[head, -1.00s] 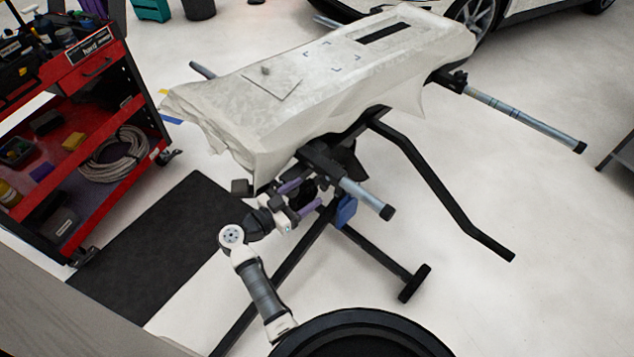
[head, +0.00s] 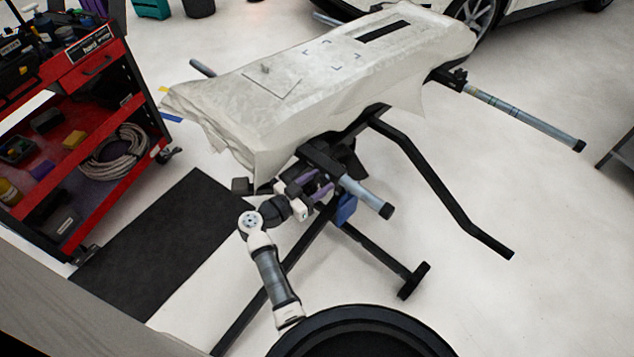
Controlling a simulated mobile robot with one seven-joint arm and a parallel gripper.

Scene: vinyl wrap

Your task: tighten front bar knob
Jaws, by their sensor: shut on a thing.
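The front bar (head: 362,193) is a grey tube with a black end cap, sticking out of a black clamp block (head: 322,158) under the near end of the covered stand. My gripper (head: 320,184), with purple fingers, is beside the block, left of the bar. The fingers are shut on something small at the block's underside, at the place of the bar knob. The knob itself is hidden by the fingers and block, so its turn and tightness cannot be seen.
A white cover (head: 330,80) drapes the stand and hangs close above my gripper. Black stand legs (head: 385,255) and a bent black bar (head: 440,185) spread to the right. A red tool cart (head: 90,150) stands left beside a black mat (head: 150,245).

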